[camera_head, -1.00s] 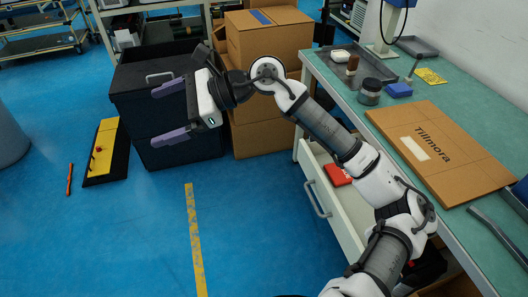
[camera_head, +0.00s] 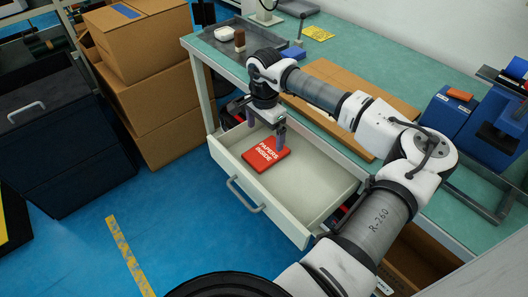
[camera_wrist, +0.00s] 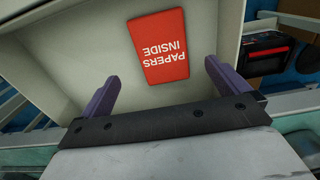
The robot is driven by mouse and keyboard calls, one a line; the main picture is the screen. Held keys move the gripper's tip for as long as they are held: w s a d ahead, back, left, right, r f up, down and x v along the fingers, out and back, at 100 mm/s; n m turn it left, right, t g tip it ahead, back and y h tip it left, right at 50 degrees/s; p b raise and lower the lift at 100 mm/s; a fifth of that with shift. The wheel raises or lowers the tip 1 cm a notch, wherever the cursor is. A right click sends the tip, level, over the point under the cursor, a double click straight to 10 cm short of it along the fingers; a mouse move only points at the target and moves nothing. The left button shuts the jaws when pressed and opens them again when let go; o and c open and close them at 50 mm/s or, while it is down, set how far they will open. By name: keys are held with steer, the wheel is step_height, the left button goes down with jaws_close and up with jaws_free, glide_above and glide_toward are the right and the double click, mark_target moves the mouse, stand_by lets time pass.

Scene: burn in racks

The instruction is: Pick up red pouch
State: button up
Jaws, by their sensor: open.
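The red pouch (camera_head: 266,154) lies flat in the open white drawer (camera_head: 318,208), toward its left end, with "PAPERS INSIDE" printed in white. In the wrist view the red pouch (camera_wrist: 158,48) lies ahead of my fingers, on the drawer floor. My gripper (camera_head: 266,127) points down over the drawer, just above and behind the pouch. In the wrist view my gripper (camera_wrist: 160,85) has its two purple fingers wide apart, with nothing between them. The pouch looks apart from both fingers.
The green workbench (camera_head: 355,50) stands above the drawer, with a cardboard sheet (camera_head: 335,88) and blue equipment (camera_head: 450,115) on it. Cardboard boxes (camera_head: 150,95) and a dark bin (camera_head: 60,150) stand left of the drawer. The blue floor in front is clear.

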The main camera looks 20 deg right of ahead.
mark_target(266, 152)
step_height(266, 152, down, 3)
steer(key=shift+f, duration=0.1)
steer(key=shift+w+d+f+p, duration=0.15)
steer(key=shift+f+p, duration=0.25)
steer(key=shift+f, duration=0.95)
steer(key=shift+w+d+f+p, duration=0.15)
steer(key=shift+f+p, duration=0.25)
steer(key=shift+f, duration=0.9)
steer(key=c, duration=0.9)
steer(key=shift+r, duration=0.2)
